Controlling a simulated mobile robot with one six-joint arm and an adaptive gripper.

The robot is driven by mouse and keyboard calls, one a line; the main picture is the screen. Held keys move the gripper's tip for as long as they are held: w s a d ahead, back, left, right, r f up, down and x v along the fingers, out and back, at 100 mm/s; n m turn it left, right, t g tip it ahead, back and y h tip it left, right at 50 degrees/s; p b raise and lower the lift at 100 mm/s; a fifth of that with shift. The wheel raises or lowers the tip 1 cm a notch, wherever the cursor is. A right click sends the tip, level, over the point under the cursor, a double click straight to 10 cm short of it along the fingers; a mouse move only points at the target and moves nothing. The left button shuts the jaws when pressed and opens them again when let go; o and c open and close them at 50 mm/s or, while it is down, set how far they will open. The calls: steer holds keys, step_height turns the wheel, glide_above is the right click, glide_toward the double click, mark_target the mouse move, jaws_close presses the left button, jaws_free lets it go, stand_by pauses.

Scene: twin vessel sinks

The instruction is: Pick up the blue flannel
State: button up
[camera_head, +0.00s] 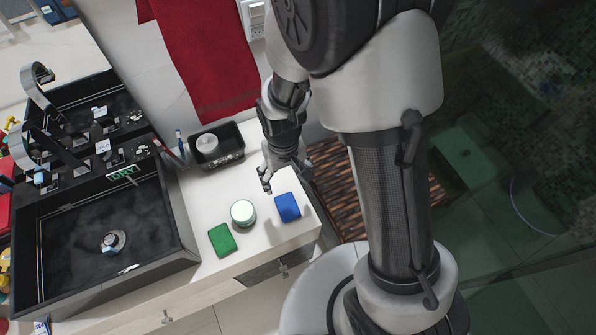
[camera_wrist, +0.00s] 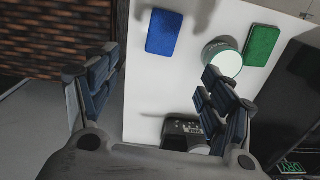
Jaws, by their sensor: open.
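The blue flannel (camera_head: 287,207) lies flat on the white counter near its front right corner. In the wrist view the blue flannel (camera_wrist: 164,32) shows near the top, ahead of the fingers and in the gap between them. My gripper (camera_head: 279,176) is above the counter, just behind the flannel in the head view. It is open and empty, and its two fingers (camera_wrist: 163,95) stand wide apart in the wrist view. Nothing touches the flannel.
A round pale-lidded jar (camera_head: 243,212) and a green flannel (camera_head: 222,240) lie left of the blue one. A black tray (camera_head: 217,146) stands behind, near a red towel (camera_head: 205,55). The black sink (camera_head: 100,235) fills the left side. Counter (camera_head: 270,237) in front is clear.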

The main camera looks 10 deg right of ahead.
steer(key=b, duration=0.3)
glide_above(287, 206)
step_height(287, 206, down, 10)
steer(key=shift+f, duration=0.25)
steer(key=shift+f+b, duration=1.4)
steer(key=shift+f, duration=1.8)
steer(key=shift+c, duration=0.2)
steer(key=c, duration=0.9)
steer(key=shift+r, duration=0.1)
step_height(287, 206, up, 20)
steer(key=p, duration=0.6)
